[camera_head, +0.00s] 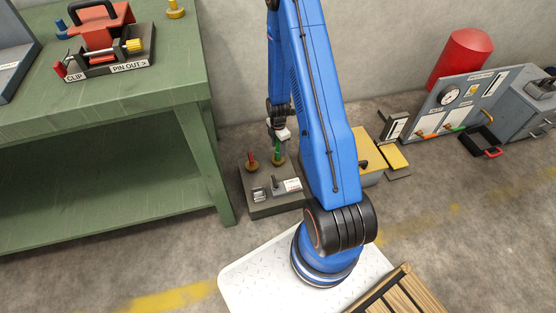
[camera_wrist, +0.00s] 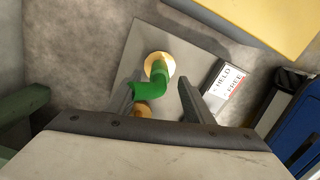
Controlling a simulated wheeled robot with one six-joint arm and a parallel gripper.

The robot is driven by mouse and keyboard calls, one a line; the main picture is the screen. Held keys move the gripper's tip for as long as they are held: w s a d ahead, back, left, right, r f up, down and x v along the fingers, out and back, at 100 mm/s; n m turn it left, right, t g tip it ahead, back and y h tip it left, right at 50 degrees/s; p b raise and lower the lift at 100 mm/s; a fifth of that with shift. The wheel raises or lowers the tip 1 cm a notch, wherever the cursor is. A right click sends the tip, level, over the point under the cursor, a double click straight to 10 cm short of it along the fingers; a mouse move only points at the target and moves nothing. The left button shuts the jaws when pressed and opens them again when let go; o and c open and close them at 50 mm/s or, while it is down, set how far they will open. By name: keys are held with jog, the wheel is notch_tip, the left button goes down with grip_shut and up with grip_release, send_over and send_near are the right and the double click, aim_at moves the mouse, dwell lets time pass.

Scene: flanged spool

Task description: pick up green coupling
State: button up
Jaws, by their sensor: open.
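The green coupling (camera_wrist: 151,89) shows in the wrist view as a bent green piece on a round brass flange (camera_wrist: 166,57), above a grey plate. In the head view the green coupling (camera_head: 277,152) stands upright on the dark base block (camera_head: 262,204). My gripper (camera_wrist: 159,94) is open, with one finger on each side of the coupling's lower part in the wrist view. I cannot tell whether either finger touches it. In the head view my gripper (camera_head: 278,139) is just above the coupling, pointing down.
A red-topped brass piece (camera_head: 251,161) stands left of the coupling on the same block. A white label (camera_wrist: 228,84) lies right of the fingers. A green workbench (camera_head: 190,100) is close on the left. Yellow plates (camera_head: 390,157) lie to the right, behind my arm.

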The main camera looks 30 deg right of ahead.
aim_at(278, 150)
jog(key=shift+f, duration=2.05)
jog(key=shift+c, duration=0.5)
grip_shut()
